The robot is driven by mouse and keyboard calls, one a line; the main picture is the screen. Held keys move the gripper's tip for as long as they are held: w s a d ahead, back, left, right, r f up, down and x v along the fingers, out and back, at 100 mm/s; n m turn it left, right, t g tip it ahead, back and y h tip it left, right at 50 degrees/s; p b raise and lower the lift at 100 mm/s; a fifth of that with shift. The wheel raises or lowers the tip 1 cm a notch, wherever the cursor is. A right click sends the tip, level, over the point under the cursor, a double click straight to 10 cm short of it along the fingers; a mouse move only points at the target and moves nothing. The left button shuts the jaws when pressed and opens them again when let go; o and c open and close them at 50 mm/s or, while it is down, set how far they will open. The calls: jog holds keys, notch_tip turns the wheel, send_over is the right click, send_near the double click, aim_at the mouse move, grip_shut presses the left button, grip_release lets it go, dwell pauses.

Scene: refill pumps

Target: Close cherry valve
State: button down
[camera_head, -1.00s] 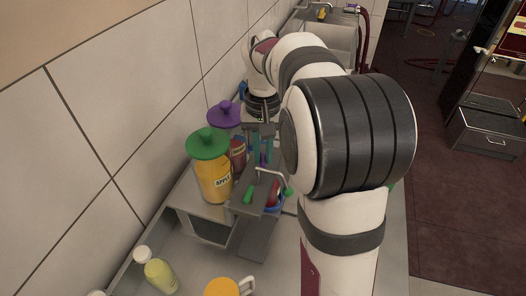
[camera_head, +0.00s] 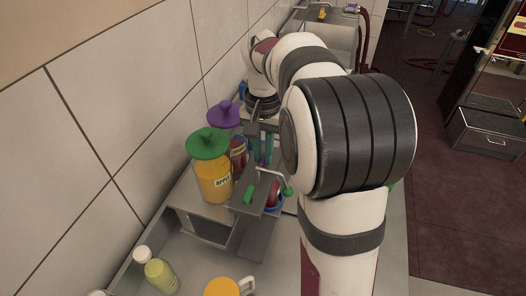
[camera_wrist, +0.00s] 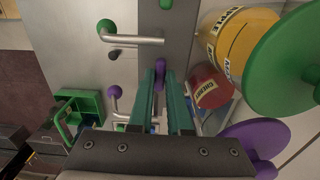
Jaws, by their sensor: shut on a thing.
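The purple valve handle (camera_wrist: 160,75) sits between the teal fingertips of my gripper (camera_wrist: 160,84) in the wrist view. My gripper is shut on it. The red bottle labelled cherry (camera_wrist: 208,88) lies just right of the fingers in that view. In the head view my gripper (camera_head: 261,150) is beside the cherry bottle (camera_head: 238,155), which has a purple lid (camera_head: 225,114). The arm partly hides this area, so how far the valve is turned is unclear.
The yellow apple bottle (camera_head: 213,184) with a green lid (camera_head: 207,143) stands nearer on the grey stand. A green valve handle (camera_head: 248,194) is at the stand's front. A yellow mug (camera_head: 222,288) and a small bottle (camera_head: 160,275) are in front. The tiled wall bounds the left.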

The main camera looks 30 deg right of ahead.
aim_at(263, 158)
jog(key=c, duration=0.9)
grip_release()
jog(key=shift+o, duration=0.2)
notch_tip(263, 158, up, 16)
jog(key=shift+f, duration=0.1)
